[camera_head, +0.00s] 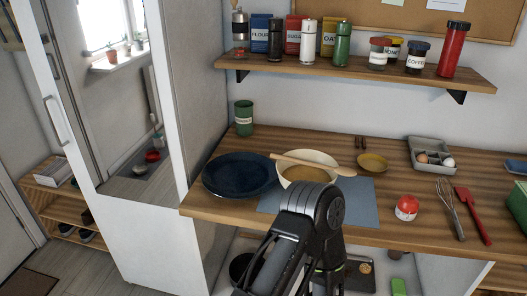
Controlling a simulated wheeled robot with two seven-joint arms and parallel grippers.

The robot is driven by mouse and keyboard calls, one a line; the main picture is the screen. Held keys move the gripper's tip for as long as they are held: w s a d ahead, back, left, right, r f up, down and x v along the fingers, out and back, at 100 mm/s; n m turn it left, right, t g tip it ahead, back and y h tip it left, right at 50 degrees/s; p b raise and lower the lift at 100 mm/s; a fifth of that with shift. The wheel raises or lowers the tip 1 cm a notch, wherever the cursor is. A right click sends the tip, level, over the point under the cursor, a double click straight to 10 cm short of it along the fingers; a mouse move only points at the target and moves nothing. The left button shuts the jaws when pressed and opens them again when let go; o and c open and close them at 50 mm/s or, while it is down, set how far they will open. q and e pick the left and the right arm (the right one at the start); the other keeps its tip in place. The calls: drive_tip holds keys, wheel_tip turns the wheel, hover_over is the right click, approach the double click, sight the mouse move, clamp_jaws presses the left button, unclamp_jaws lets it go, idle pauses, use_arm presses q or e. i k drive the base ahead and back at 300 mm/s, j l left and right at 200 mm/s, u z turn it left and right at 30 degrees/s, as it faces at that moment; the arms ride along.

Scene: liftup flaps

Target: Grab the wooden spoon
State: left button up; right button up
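The bowl holds something brown and stands on a blue-grey mat (361,198) on the wooden counter. One of my black arms rises from the bottom centre, and its bent joint overlaps the front of the mat below the bowl. I cannot tell which arm it is. No fingertips show for either gripper, and nothing of mine touches the spoon.
A dark blue plate (238,176) lies left of the bowl and a yellow saucer (373,163) right of it. A red-topped timer (406,207), a whisk (447,205), a red spatula (472,214) and an egg tray (431,153) are on the right. A jar shelf (345,72) hangs above.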

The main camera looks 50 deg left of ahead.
sight(344, 171)
drive_tip(key=k+j, duration=0.15)
drive_tip(key=j, duration=0.2)
drive_tip(key=k+j, duration=0.15)
drive_tip(key=j, duration=0.25)
drive_tip(key=k+j, duration=0.1)
drive_tip(key=j, duration=0.25)
